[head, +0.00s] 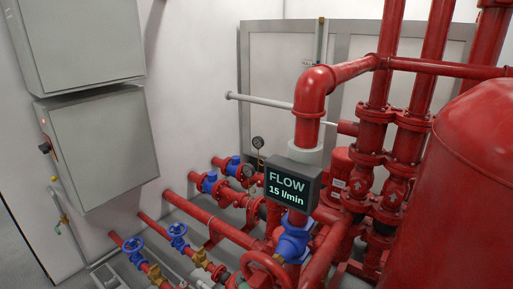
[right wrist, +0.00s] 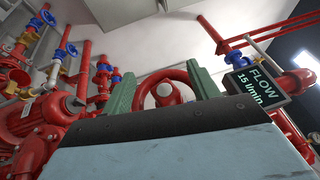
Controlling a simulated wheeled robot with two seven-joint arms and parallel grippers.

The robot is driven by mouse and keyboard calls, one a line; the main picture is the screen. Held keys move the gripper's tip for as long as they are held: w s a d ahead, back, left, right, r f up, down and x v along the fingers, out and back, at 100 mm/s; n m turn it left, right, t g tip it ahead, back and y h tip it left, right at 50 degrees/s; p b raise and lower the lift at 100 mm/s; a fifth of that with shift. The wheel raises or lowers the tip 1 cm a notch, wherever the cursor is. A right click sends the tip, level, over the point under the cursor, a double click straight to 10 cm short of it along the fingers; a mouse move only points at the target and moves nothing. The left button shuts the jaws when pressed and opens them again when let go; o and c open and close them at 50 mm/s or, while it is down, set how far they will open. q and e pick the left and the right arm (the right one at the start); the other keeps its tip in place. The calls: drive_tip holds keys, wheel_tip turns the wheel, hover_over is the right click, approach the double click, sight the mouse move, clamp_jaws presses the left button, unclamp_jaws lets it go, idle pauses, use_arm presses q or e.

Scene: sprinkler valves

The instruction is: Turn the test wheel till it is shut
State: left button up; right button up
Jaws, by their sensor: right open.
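The red test wheel (head: 268,258) stands at the bottom centre of the head view, partly cut off by the lower edge. In the right wrist view the red wheel (right wrist: 165,73) shows straight ahead, between the two green fingers. My right gripper (right wrist: 164,78) is open, with one finger to each side of the wheel. I cannot tell whether the fingers touch the rim. The flow display (head: 290,184) reads 15 l/min; it also shows in the right wrist view (right wrist: 257,86). My left gripper is not in view.
Red pipes with several blue valves (head: 178,232) run along the left wall below grey cabinets (head: 100,140). A large red tank (head: 455,200) stands at the right. Vertical red pipes (head: 383,75) rise behind the display. A pressure gauge (head: 258,142) is left of it.

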drive_tip(key=shift+s+a, duration=0.15)
drive_tip(key=shift+s, duration=0.05)
drive_tip(key=s+a+p, duration=0.1)
drive_tip(key=s+a, duration=0.3)
drive_tip(key=s, duration=0.1)
drive_tip(key=shift+s, duration=0.35)
